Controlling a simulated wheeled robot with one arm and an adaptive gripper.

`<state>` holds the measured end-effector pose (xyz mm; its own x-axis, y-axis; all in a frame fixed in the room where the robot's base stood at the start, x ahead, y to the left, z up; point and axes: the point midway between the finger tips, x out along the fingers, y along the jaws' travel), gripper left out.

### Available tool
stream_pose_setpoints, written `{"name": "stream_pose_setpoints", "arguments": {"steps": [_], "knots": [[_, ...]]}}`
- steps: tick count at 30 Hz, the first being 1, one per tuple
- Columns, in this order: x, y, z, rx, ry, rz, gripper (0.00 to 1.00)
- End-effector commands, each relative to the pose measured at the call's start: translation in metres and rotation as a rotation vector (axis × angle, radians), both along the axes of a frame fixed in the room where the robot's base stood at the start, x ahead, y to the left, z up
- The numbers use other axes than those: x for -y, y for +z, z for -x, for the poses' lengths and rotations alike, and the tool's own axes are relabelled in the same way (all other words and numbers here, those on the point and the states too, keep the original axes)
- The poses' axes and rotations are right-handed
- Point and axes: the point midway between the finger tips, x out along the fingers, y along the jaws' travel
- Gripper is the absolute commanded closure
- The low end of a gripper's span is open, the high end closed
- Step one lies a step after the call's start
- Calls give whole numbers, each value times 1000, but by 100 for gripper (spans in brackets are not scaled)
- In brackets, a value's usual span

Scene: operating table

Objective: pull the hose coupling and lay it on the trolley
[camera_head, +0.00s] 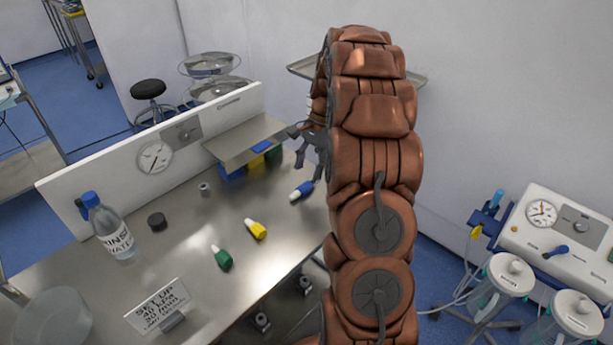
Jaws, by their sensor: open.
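My gripper (308,152) is open and empty above the far right part of the steel trolley (190,220). A blue coupling-like piece with a white end (301,191) lies on the trolley just below it, apart from the fingers. A yellow one (255,229) and a green one (221,257) lie nearer the front edge. At right, a suction unit (555,232) carries hoses and a yellow fitting (476,232) on its left side. I cannot tell which piece is the hose coupling. My brown arm hides part of the trolley's right end.
A raised shelf (245,140) stands over blue, yellow and green blocks. A labelled bottle (108,227), a black cap (157,221), a small grey cylinder (204,188), a sign (158,307) and a clear bowl (52,318) stand on the trolley.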

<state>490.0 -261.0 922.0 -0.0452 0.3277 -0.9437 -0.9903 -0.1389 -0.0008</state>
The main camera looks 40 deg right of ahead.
Motion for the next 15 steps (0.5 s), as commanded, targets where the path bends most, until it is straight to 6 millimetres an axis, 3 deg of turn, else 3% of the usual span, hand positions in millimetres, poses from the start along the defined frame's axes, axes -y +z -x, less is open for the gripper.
{"name": "stream_pose_setpoints", "arguments": {"steps": [9, 15], "knots": [[18, 48, -4, 5, 0, 4, 43], [24, 66, -4, 3, -1, 2, 43]]}}
